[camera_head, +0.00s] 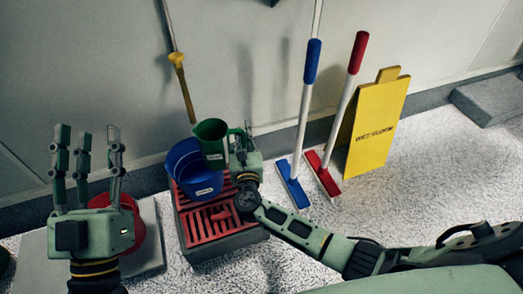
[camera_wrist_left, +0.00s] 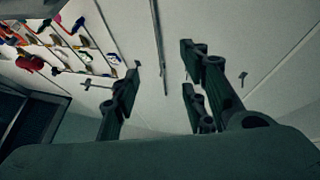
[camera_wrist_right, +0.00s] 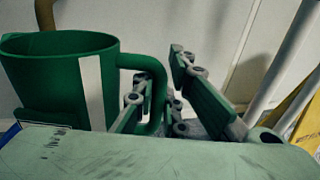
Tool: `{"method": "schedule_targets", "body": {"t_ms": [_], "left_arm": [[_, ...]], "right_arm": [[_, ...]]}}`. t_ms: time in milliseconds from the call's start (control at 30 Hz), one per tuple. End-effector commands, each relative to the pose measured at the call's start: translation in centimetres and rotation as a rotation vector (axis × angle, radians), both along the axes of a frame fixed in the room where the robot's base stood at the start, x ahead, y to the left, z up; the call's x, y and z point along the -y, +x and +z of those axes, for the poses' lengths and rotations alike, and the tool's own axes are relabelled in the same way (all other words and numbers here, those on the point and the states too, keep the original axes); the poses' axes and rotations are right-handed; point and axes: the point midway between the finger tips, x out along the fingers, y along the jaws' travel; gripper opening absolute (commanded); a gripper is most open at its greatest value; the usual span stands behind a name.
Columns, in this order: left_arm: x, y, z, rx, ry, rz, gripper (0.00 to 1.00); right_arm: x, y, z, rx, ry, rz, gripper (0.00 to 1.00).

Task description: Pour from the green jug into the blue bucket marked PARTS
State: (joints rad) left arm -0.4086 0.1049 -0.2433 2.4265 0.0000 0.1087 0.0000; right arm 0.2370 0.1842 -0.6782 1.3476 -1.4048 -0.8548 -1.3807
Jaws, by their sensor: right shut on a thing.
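The green jug (camera_head: 212,142) is held by its handle in my right gripper (camera_head: 245,140). It looks about upright, at the right part of the rim of the blue bucket (camera_head: 194,178), overlapping it in the head view; the height gap cannot be told. In the right wrist view, the jug (camera_wrist_right: 60,85) has its handle between the fingers (camera_wrist_right: 165,90). The jug's contents are hidden. The bucket stands on a red grate and has a small white label, too small to read. My left gripper (camera_head: 88,150) is open and empty, raised at the left with its fingers up.
The red grate (camera_head: 212,217) on a dark base lies under the bucket. A red container (camera_head: 138,225) sits partly behind my left gripper on a grey slab. A blue squeegee (camera_head: 293,185), a red one (camera_head: 323,175) and a yellow sign (camera_head: 375,130) lean right of my right gripper.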

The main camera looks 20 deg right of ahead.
Motion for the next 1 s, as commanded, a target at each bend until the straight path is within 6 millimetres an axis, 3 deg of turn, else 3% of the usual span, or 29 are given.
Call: {"method": "schedule_targets", "body": {"t_ms": [100, 267, 1000], "left_arm": [[0.0, 0.2, -0.5, -0.040, 0.010, 0.002, 0.40], [0.0, 0.3, -0.8, -0.052, 0.012, 0.002, 0.40], [-0.3, -2.9, 3.3, 0.206, -0.062, -0.012, 0.40]], "right_arm": [[-1.0, 0.4, 2.1, 0.002, 0.003, 0.052, 0.00], [-1.6, 0.5, 2.9, 0.001, 0.000, 0.080, 0.00], [-1.3, 0.5, 1.0, -0.017, -0.086, 0.079, 0.00]]}}
